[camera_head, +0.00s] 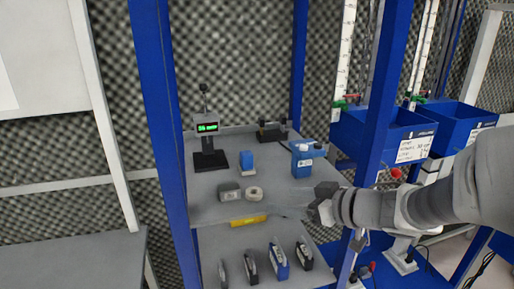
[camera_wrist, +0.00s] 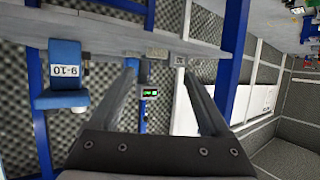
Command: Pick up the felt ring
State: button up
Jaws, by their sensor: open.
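The felt ring (camera_head: 254,194) looks like a small pale round piece with a darker centre. It lies on the grey upper shelf (camera_head: 212,212), just right of a grey block (camera_head: 228,191). My gripper (camera_head: 298,209) reaches in from the right at the front of the shelf, apart from the ring. In the wrist view, which looks upside down, my gripper (camera_wrist: 160,70) shows two spread fingers with nothing between them. A small pale piece, apparently the ring (camera_wrist: 157,52), shows beyond the fingertips.
Blue posts (camera_head: 160,110) flank the shelf. Several upright items (camera_head: 278,258) stand on the lower shelf.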

aim_at(251, 191)
jog(key=x, duration=0.9)
jog(key=shift+w+a+r+b, duration=0.1)
jog(key=shift+w+r+b, duration=0.1)
jog(key=shift+w+b, duration=0.2)
grip_shut()
